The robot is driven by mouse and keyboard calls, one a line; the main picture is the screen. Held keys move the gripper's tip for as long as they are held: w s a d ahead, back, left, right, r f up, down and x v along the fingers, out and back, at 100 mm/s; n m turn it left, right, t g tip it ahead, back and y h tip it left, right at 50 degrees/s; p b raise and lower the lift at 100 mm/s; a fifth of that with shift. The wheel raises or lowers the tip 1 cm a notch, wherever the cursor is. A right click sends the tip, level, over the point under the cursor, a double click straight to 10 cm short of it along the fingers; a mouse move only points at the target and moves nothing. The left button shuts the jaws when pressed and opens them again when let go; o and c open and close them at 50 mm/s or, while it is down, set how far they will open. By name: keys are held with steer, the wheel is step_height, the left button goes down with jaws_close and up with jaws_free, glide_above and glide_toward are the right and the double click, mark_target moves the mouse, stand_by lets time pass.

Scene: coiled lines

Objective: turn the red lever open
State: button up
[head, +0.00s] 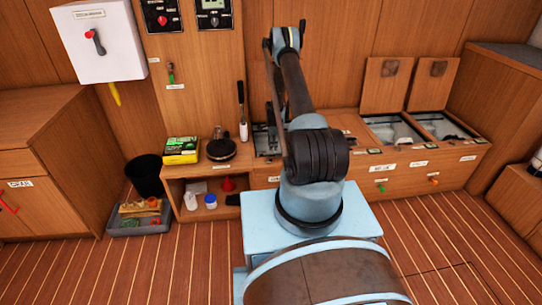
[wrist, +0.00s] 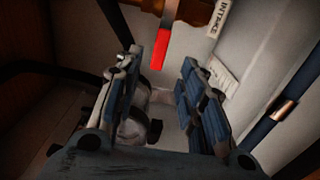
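In the wrist view, a red lever (wrist: 160,48) hangs from a brown, brass-like fitting (wrist: 187,11) at the top of a pale compartment. A white tag reading INTAKE (wrist: 216,18) is beside the fitting. My gripper (wrist: 173,62) is open, with its two blue-grey fingers apart and nothing held between them. The red lever is just ahead of the fingertips, nearer the left finger; I cannot tell whether they touch. In the head view, my arm reaches over toward the low bench and hides the gripper and this lever.
Raised hatch lids (head: 383,85) stand behind open bins (head: 394,130) on the right. A white wall box (head: 105,60) has a red knob. A shelf unit (head: 190,180), black bucket (head: 147,175) and grey tray (head: 125,226) stand left. Planked floor (head: 160,270) is clear at front left.

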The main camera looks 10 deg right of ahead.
steer(key=shift+f, duration=3.45)
